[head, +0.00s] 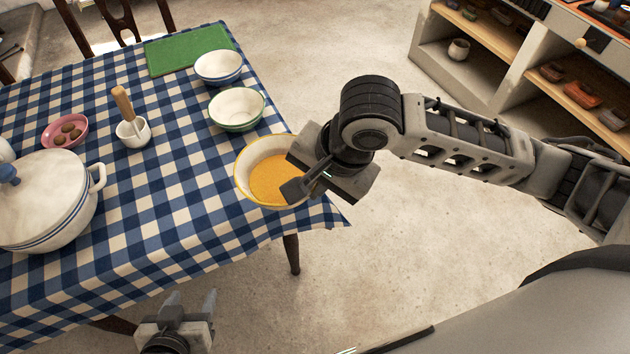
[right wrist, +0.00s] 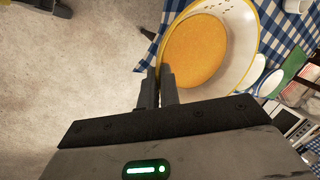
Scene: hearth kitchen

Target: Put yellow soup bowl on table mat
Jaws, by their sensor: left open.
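The yellow-rimmed soup bowl (head: 243,172), with orange soup in it, is at the near right corner of the table. My right gripper (head: 297,182) is at the bowl's right rim. In the right wrist view the two fingers (right wrist: 159,75) are close together, with the bowl's rim (right wrist: 243,75) running down between them. I cannot tell whether the bowl is resting on the cloth or slightly above it. The green table mat (head: 180,54) lies flat and empty at the table's far edge. My left gripper (head: 188,301) is open and empty, low beside the table's near edge.
A blue-rimmed bowl (head: 218,68) and a green-rimmed bowl (head: 237,107) stand between the soup bowl and the mat. A mortar with pestle (head: 132,132), a pink bowl (head: 54,128) and a lidded pot (head: 50,205) stand left. The cloth's centre is clear. Open shelves (head: 480,38) stand right.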

